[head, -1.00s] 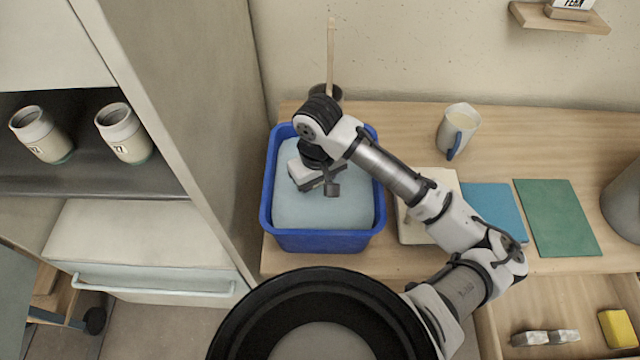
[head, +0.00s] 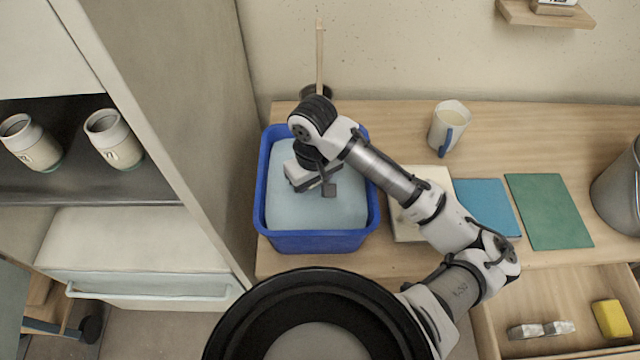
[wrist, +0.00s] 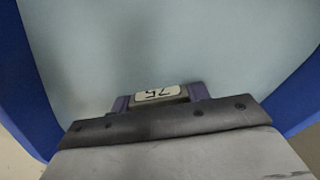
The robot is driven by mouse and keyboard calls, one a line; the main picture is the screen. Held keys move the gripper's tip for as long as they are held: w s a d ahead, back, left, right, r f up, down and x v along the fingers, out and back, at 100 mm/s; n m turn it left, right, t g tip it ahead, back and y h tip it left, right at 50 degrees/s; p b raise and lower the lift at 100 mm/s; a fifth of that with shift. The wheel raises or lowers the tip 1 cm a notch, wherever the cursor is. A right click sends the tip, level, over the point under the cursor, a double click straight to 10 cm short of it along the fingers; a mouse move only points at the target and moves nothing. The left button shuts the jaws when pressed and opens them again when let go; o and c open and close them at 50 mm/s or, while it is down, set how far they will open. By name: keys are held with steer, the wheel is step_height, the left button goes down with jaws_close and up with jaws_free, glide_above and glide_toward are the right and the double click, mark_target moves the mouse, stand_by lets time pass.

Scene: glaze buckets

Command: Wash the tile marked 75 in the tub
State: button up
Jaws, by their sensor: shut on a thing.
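The blue tub (head: 312,241) stands at the left end of the wooden table and holds pale blue water (head: 335,212). My gripper (wrist: 160,99) points down over the tub, and its body (head: 308,172) covers most of what is beneath it in the head view. In the wrist view it is shut on a small tile marked 75 (wrist: 156,93), its label upside down, with a jaw pad on each side. The water fills the view beyond the tile. I cannot tell whether the tile touches the water.
An open drawer (head: 560,295) holds a yellow sponge (head: 611,319). Two jars (head: 113,140) sit on the left shelf.

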steer(key=shift+a, duration=0.45)
steer(key=shift+d, duration=0.15)
steer(key=shift+d, duration=1.1)
steer(key=shift+a, duration=0.15)
steer(key=shift+a, duration=1.05)
steer(key=shift+d, duration=0.1)
steer(key=shift+d, duration=1.1)
steer(key=shift+a, duration=0.1)
